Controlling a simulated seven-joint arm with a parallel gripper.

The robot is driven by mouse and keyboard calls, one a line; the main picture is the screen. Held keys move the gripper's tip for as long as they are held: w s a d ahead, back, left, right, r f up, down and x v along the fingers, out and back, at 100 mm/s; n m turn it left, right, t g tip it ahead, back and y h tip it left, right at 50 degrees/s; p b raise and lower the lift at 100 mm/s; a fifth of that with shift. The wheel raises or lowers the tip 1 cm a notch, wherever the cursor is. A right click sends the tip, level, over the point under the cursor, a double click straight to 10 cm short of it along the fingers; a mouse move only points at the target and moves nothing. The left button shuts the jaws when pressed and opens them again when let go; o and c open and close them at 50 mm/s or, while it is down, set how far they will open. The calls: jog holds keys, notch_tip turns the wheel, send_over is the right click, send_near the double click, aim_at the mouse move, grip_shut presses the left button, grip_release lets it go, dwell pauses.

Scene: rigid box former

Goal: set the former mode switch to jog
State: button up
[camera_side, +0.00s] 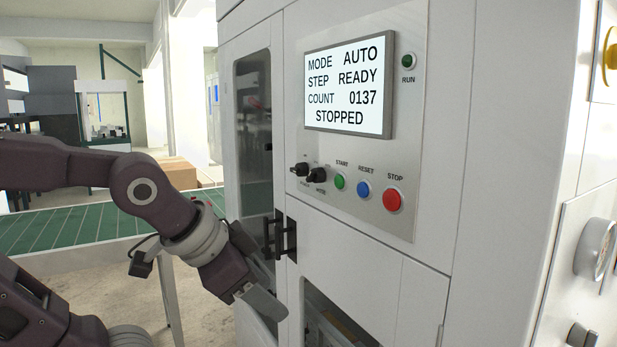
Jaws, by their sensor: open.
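The mode switch (317,175) is a black rotary knob, the right one of two side by side on the former's control panel (420,200). The small label below it seems to read MODE; its position marks are too small to read. The display (349,85) above reads MODE AUTO, STEP READY, COUNT 0137, STOPPED. My gripper (262,302) is low and left of the panel, in front of the lower cabinet door, below and apart from the switch. It points down to the right, open and empty; its fingers show nearly edge-on.
Another black knob (299,169) sits close left of the switch. Green START (340,181), blue RESET (363,188) and red STOP (392,200) buttons lie to its right. Black door handles (285,238) stick out between my gripper and the panel. A green conveyor (75,228) stands behind my arm.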

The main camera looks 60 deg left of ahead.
jog(key=w+a+r+m+t+y, duration=0.2)
jog(key=w+a+r+t+y, duration=0.15)
jog(key=w+a, duration=0.35)
jog(key=m+t+h, duration=0.7)
jog(key=m, duration=1.9)
send_near(308, 176)
jog(key=w, duration=0.3)
jog(key=shift+y, duration=0.25)
jog(key=w, duration=0.6)
jog(key=shift+w+d, duration=0.25)
jog(key=shift+d, duration=0.1)
grip_shut()
